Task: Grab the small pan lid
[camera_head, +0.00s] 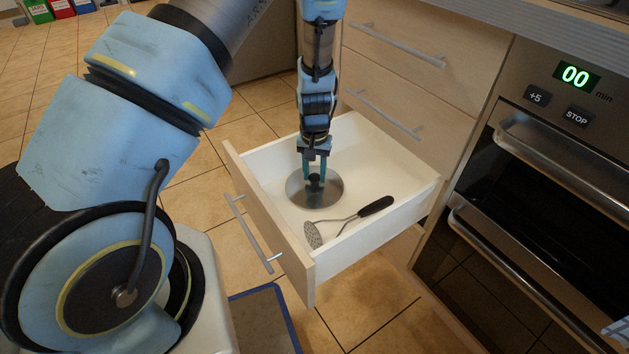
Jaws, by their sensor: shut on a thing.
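The small pan lid (327,197) is a round, shiny metal disc with a dark knob in its middle. It is in the open drawer (262,158), towards the left side. My gripper (316,182) points down into the drawer above the lid. Its teal fingers are shut on the dark knob. The fingers hide part of the knob. The lid looks level, and I cannot tell whether it rests on the drawer floor or is slightly raised.
A masher with a black handle (376,206) lies in the drawer to the right of the lid, close to it. The drawer front has a metal bar handle (254,234). Closed drawers (400,75) stand behind, and an oven (540,190) is at the right.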

